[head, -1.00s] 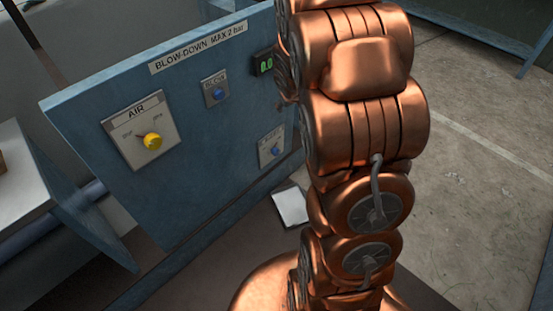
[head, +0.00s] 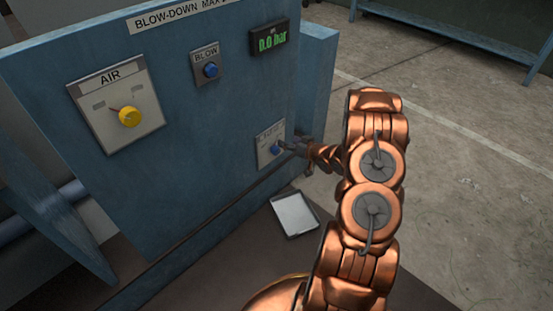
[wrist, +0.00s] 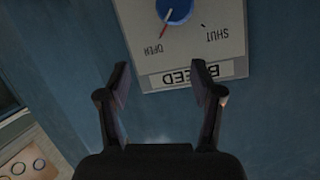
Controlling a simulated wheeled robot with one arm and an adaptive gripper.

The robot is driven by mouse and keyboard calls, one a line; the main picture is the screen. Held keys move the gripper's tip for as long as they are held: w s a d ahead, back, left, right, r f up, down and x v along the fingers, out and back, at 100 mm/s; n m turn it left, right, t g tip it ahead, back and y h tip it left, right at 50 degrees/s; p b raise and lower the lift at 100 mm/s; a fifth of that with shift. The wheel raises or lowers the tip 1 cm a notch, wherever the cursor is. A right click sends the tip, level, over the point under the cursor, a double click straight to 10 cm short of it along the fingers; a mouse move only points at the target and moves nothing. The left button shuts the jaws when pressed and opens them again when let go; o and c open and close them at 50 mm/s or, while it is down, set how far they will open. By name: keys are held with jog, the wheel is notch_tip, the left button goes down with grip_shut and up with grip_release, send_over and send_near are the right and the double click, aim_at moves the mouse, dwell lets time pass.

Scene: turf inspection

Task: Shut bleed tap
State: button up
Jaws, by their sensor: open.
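The bleed tap (head: 275,149) is a blue knob on a pale plate, low at the right of the blue panel. In the wrist view the knob (wrist: 175,10) is at the top edge, partly cut off, and its label reads upside down as BLEED. Its red pointer points at the OPEN mark, away from SHUT. My gripper (wrist: 163,76) is open and empty, its two dark fingers apart, with the knob beyond the fingertips and slightly right of their middle. In the head view my gripper (head: 290,146) is close to the tap; contact cannot be told.
The panel (head: 190,170) also carries a yellow AIR knob (head: 129,116), a blue BLOW button (head: 210,70) and a display (head: 270,41) reading 0.0 bar. A small pale tray (head: 295,214) lies below the tap. Open floor (head: 460,190) is at the right.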

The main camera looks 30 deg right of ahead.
aim_at(278, 152)
jog(key=f+b, duration=0.1)
jog(key=f, duration=0.1)
jog(key=s+f+t+y+b, duration=0.1)
jog(key=f, duration=0.1)
jog(key=s+a+f+t+b, duration=0.1)
jog(key=f, duration=0.1)
jog(key=shift+s+a+m, duration=0.1)
jog(key=shift+s+m, duration=0.1)
jog(key=shift+m, duration=0.2)
jog(key=shift+m+t+y, duration=0.3)
jog(key=shift+t+y, duration=0.2)
jog(key=shift+t, duration=0.3)
jog(key=shift+a+f+b+x, duration=0.15)
jog(key=shift+b+x, duration=0.35)
jog(key=shift+x, duration=0.65)
jog(key=shift+a+f+b+x, duration=0.15)
jog(key=shift+b+x, duration=0.3)
jog(key=shift+x, duration=0.7)
jog(key=shift+a+b+x, duration=0.15)
jog(key=shift+b+x, duration=0.35)
jog(key=shift+x, duration=0.65)
jog(key=shift+s, duration=0.1)
jog(key=shift+c, duration=0.2)
jog(key=c, duration=1.1)
